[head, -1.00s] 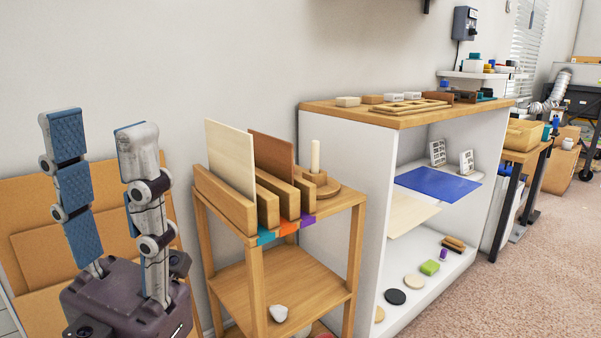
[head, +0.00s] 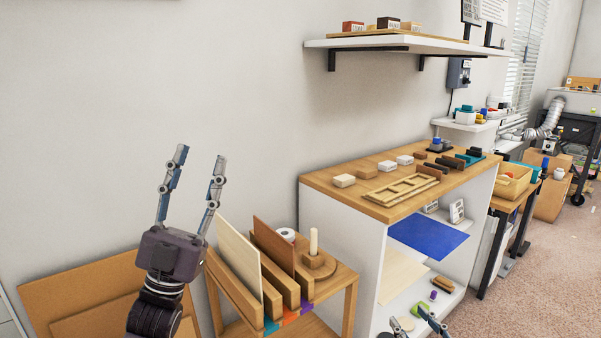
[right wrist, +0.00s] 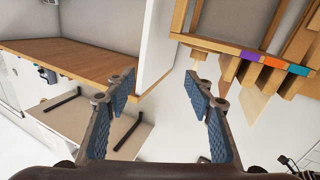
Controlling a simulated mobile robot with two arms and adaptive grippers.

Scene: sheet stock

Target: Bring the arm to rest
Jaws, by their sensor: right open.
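My left gripper (head: 200,157) is raised at the left in the head view. Its two fingers point up, apart, with nothing between them, against the bare wall and left of the slotted wooden rack (head: 235,286). My right gripper (head: 431,322) shows only in part at the bottom edge of the head view. In the right wrist view its fingers (right wrist: 160,82) are spread wide and empty. That view appears upside down, with the cabinet at left and the rack at right beyond the fingers.
A pale board (head: 240,262) and a brown board (head: 272,247) stand in the rack. The white cabinet (head: 340,250) with a wooden top is to the right, holding a blue sheet (head: 428,236). A wall shelf (head: 400,43) hangs above. Brown panels (head: 80,295) lean behind my left arm.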

